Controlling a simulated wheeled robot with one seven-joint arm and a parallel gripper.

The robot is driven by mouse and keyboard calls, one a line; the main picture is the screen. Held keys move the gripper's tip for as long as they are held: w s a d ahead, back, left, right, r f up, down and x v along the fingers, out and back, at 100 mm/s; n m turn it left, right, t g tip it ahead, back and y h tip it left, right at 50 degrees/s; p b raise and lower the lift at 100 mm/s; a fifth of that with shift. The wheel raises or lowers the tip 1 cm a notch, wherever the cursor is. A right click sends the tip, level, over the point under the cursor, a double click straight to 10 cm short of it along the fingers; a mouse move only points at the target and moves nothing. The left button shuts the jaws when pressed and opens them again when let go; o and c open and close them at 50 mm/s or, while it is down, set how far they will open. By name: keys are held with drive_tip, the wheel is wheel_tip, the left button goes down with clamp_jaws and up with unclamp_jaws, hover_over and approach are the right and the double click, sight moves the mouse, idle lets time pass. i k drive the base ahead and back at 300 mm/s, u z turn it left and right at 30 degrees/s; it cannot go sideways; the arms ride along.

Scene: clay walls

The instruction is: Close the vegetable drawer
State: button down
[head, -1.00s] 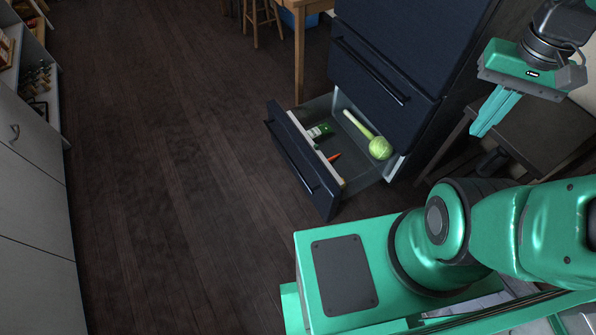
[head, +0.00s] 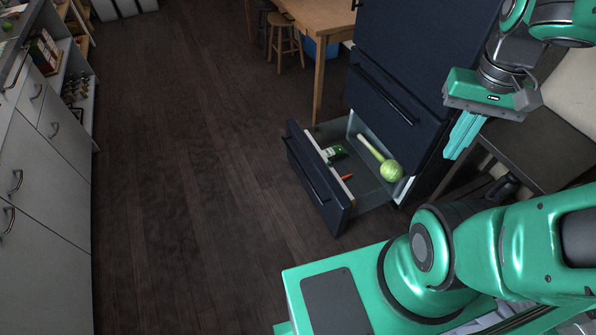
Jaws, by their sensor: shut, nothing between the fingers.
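The vegetable drawer (head: 318,182) is the lowest drawer of the dark blue fridge (head: 400,80), and it stands pulled out. Its dark front with a long bar handle faces left. Inside lie a pale green round vegetable with a long stalk (head: 390,171), a green packet (head: 336,153) and an orange item (head: 346,177), partly hidden by the drawer front. My gripper (head: 458,146) points down with its teal fingers together. It is in the upper right, to the right of the drawer and higher, touching nothing that I can see.
A dark side table (head: 540,150) stands right of the fridge. A wooden table (head: 316,14) and stools (head: 284,38) are behind the drawer. Grey cabinets (head: 45,180) line the left. The wooden floor (head: 190,180) between is clear.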

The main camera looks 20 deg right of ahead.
sight(330, 196)
drive_tip(key=u, duration=0.05)
drive_tip(key=i, duration=0.95)
drive_tip(key=z, duration=0.5)
